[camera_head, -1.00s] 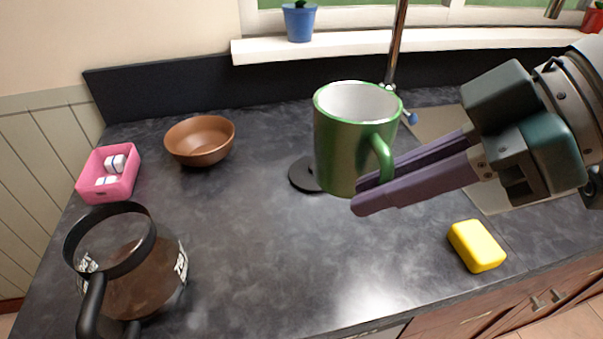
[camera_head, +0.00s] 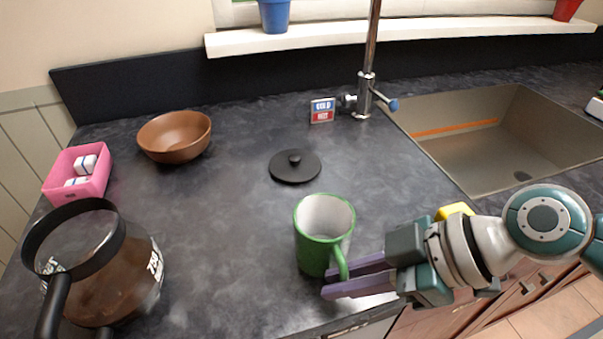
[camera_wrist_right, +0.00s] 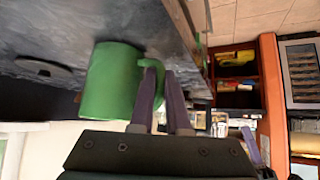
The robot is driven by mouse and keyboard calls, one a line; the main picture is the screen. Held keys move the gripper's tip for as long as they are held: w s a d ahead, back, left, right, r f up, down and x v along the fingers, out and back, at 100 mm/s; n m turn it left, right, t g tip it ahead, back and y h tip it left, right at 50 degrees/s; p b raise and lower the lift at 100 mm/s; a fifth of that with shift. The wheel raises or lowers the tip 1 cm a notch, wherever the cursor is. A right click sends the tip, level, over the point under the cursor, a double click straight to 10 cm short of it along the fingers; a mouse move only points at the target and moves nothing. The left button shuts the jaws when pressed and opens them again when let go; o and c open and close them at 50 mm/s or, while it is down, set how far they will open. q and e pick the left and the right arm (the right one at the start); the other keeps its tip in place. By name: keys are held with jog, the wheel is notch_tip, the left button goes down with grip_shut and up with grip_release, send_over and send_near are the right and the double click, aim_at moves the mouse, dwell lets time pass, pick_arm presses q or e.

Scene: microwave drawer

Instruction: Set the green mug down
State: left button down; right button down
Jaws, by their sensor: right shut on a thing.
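The green mug (camera_head: 322,232) is upright, white inside, low over or on the dark counter near its front edge; I cannot tell whether its base touches. Its handle (camera_head: 343,262) points toward the front right. My right gripper (camera_head: 328,282) comes from the right, its purple fingers shut on the handle. In the right wrist view the mug (camera_wrist_right: 110,82) shows with its handle between the fingers (camera_wrist_right: 163,75). My left gripper is not in view.
A black lid (camera_head: 295,167) lies behind the mug. A coffee pot (camera_head: 130,275), pink box (camera_head: 90,187) and brown bowl (camera_head: 176,140) stand left. A sink (camera_head: 480,140) is at the right; a yellow sponge (camera_head: 453,210) is partly hidden by my arm. Counter between pot and mug is clear.

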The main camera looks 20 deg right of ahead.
jog(key=shift+f, duration=0.1)
jog(key=c, duration=0.9)
grip_release()
jog(key=shift+d+r, duration=0.25)
jog(key=shift+r, duration=0.15)
jog(key=v, duration=1.1)
jog(key=s+a+f+m+g+h, duration=0.1)
jog(key=s+a+f+m+h, duration=0.1)
jog(key=s+a, duration=0.5)
jog(key=s+d+r+m+h, duration=0.1)
jog(key=s+d+m+h, duration=0.2)
jog(key=d+m+h, duration=0.2)
jog(key=d+m, duration=0.1)
jog(key=m, duration=0.2)
jog(key=shift+d+r+m+h, duration=0.3)
jog(key=shift+r+h, duration=0.1)
